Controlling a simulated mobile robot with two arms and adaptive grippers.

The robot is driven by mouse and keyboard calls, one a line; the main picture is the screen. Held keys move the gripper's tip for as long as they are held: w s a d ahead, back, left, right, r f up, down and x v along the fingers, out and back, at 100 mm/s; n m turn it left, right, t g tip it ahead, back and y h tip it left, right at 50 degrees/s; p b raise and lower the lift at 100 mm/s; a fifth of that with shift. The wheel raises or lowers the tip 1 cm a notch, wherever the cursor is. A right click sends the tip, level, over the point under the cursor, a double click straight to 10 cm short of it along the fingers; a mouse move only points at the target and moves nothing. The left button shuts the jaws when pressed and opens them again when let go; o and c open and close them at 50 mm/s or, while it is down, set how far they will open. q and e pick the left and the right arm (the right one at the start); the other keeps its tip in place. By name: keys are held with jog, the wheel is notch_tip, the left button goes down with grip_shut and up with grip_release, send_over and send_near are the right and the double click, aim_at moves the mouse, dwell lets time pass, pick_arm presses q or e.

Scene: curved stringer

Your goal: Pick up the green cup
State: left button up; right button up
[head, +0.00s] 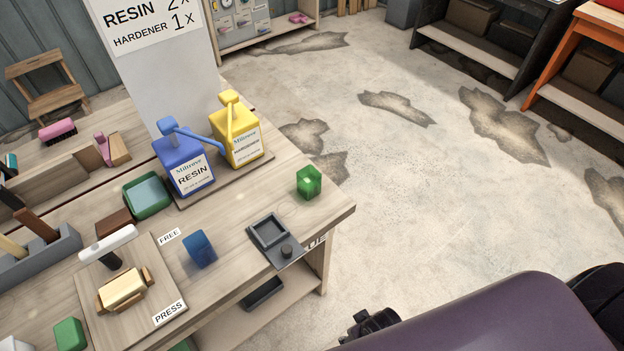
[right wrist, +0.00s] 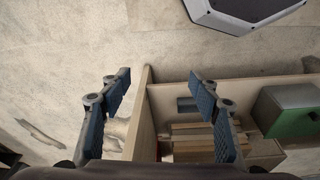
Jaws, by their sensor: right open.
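The green cup (head: 309,182) is a small, translucent green, squarish cup. It stands on the workbench (head: 335,205) near its right corner in the head view. My right gripper shows at the bottom of the head view as a dark piece (head: 370,328), off the bench edge and well apart from the cup. In the right wrist view the right gripper (right wrist: 163,90) has its two blue-padded fingers wide apart, with nothing between them. The cup is not visible in that view. My left gripper is not in view.
A blue cup (head: 200,249) and a dark scale-like tray (head: 271,238) are on the bench near the green cup. Blue resin (head: 186,165) and yellow hardener (head: 237,137) dispensers stand behind. A shelf with boards and a green box (right wrist: 288,112) is under the right gripper.

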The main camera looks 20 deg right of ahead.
jog(key=w+r+t, duration=0.1)
jog(key=w+r, duration=0.3)
jog(key=r, duration=0.6)
jog(key=w+r+t, duration=0.2)
jog(key=w+r, duration=0.3)
jog(key=r, duration=0.6)
jog(key=n+t+y, duration=0.2)
jog(key=t+y, duration=0.2)
jog(key=t, duration=0.3)
send_near(315, 181)
jog(key=x, duration=0.3)
jog(key=f+x, duration=0.1)
jog(key=x, duration=0.1)
jog(key=shift+s+d+p, duration=0.15)
jog(key=shift+d+p, duration=0.1)
jog(key=shift+p, duration=0.1)
jog(key=shift+w, duration=0.35)
jog(key=shift+w+a, duration=0.1)
jog(key=shift+w, duration=0.25)
jog(key=p+x, duration=0.1)
jog(key=x, duration=0.2)
jog(key=p+x, duration=0.1)
jog(key=x, duration=0.1)
jog(key=shift+w+a, duration=0.3)
jog(key=shift+a, duration=0.15)
jog(key=shift+w+a+f, duration=0.1)
jog(key=shift+w+f, duration=0.15)
jog(key=shift+w, duration=0.1)
jog(key=c, duration=1.1)
